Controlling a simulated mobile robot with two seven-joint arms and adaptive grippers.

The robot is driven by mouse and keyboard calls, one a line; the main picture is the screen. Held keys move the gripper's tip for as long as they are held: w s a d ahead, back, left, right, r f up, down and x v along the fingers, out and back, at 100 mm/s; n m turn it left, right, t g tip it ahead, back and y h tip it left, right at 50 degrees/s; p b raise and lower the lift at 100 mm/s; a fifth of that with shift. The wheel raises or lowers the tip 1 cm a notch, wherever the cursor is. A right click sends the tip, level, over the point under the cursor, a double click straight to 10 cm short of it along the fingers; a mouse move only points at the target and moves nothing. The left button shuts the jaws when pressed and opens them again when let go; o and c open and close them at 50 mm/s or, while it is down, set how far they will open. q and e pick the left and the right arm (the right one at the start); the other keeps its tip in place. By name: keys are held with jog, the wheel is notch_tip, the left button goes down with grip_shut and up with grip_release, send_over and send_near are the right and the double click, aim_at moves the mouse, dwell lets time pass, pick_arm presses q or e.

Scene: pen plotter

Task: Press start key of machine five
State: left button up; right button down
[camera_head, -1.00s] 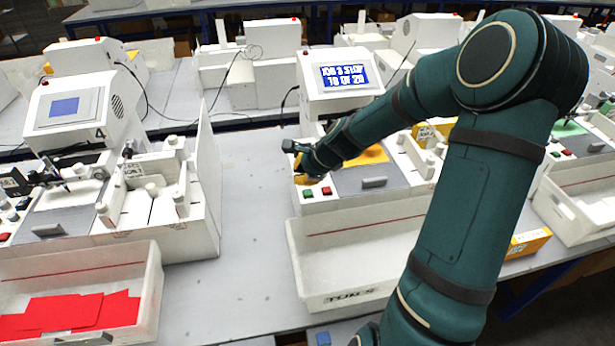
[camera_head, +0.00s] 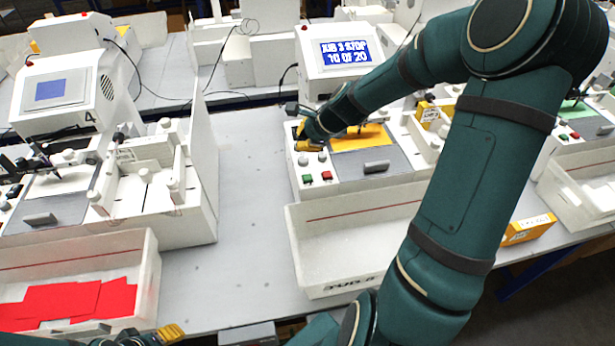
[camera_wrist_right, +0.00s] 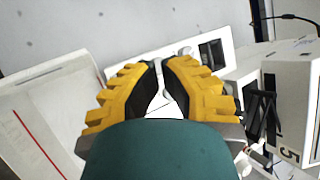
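Machine five (camera_head: 315,92) is the white unit in the middle of the head view, with a blue screen (camera_head: 346,52). Its "5" mark (camera_wrist_right: 286,153) shows in the right wrist view. A green key (camera_head: 307,180) and a red key (camera_head: 327,176) sit at the panel's front left, with white knobs (camera_head: 303,160) behind them. My right gripper (camera_head: 302,147) is over the panel's left side, behind the keys; contact is unclear. Its yellow fingers (camera_wrist_right: 160,65) look shut and empty in the wrist view. My left gripper (camera_head: 172,333) shows only partly at the bottom edge.
Machine four (camera_head: 65,100) stands at left. A white bin with red sheets (camera_head: 150,290) is before it. An empty white bin (camera_head: 350,290) stands before machine five. Bare table (camera_head: 245,180) lies between the machines. My right arm covers much of the right side.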

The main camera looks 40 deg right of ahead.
jog(key=b, duration=0.6)
send_over(305, 175)
jog(key=f, duration=0.7)
jog(key=shift+w+d+f, duration=0.15)
jog(key=shift+w+d, duration=0.1)
jog(key=shift+w, duration=0.1)
jog(key=shift+f+b, duration=0.55)
jog(key=shift+f, duration=0.1)
jog(key=shift+r, duration=0.1)
jog(key=shift+f+b, duration=0.45)
jog(key=shift+f+b, duration=0.4)
dwell(0.4)
jog(key=shift+r, duration=0.1)
jog(key=shift+r+p, duration=0.7)
jog(key=shift+r, duration=0.05)
